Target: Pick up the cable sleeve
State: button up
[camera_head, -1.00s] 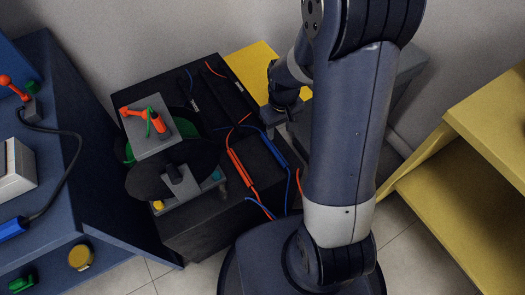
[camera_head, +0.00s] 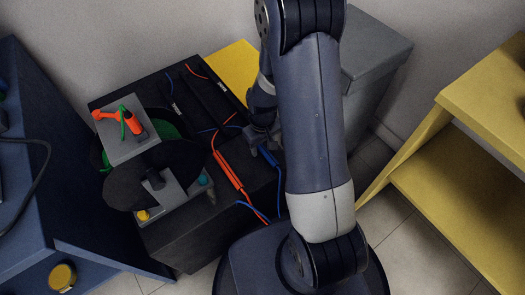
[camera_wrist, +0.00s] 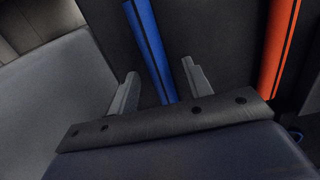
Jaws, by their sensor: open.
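A blue cable sleeve (camera_head: 269,156) lies on the black worktop, with a blue wire at its near end. An orange cable sleeve (camera_head: 226,168) lies to its left. My gripper (camera_head: 262,136) is over the worktop at the far end of the blue sleeve, partly hidden by my arm. In the wrist view my gripper (camera_wrist: 160,72) is open, with the blue sleeve (camera_wrist: 150,45) running between its two fingers. Gaps show on both sides, and the fingers do not close on it. The orange sleeve (camera_wrist: 280,50) is outside the right finger.
A grey fixture (camera_head: 128,130) with an orange tool and dark discs stands on the left of the worktop (camera_head: 180,240). A yellow panel (camera_head: 230,68) is behind. A blue bench (camera_head: 50,200) is at left, a grey bin (camera_head: 375,50) behind right, a yellow shelf (camera_head: 450,190) at right.

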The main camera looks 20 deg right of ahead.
jog(key=shift+f, duration=0.2)
grip_shut()
dwell(0.4)
jog(key=shift+r, duration=0.1)
